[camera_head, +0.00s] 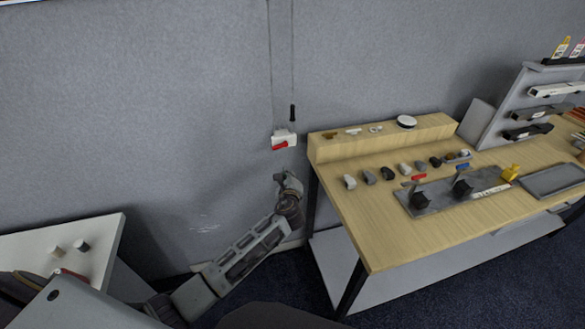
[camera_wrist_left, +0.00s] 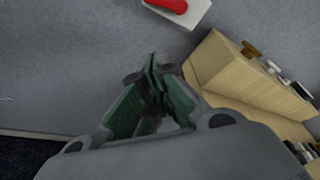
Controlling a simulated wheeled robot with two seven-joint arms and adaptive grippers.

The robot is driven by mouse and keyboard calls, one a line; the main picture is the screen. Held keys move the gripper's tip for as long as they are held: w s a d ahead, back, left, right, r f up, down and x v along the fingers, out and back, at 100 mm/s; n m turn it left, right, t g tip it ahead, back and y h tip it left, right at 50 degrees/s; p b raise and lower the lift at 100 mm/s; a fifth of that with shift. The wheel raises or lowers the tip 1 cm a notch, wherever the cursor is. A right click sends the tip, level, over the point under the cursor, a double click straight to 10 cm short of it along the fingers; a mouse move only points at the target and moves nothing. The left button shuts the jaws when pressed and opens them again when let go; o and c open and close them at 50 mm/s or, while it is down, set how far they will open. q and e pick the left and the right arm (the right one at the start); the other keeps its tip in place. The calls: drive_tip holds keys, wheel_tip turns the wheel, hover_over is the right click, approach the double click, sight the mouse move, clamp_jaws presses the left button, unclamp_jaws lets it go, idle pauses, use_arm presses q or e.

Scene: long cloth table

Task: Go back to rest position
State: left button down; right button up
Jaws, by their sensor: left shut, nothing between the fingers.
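My left gripper (camera_head: 289,183) is in the middle of the head view, at the end of my left arm that comes in from the lower left. It is in front of the grey wall, just left of the wooden table's corner. In the left wrist view its green-grey fingers (camera_wrist_left: 152,78) are together, with nothing between them. My right gripper is not in view.
A wooden table (camera_head: 360,235) with small parts stands at the right. A white box with a red handle (camera_head: 284,140) hangs on the wall above my left gripper. A white table (camera_head: 95,235) stands at the lower left. Dark floor lies between them.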

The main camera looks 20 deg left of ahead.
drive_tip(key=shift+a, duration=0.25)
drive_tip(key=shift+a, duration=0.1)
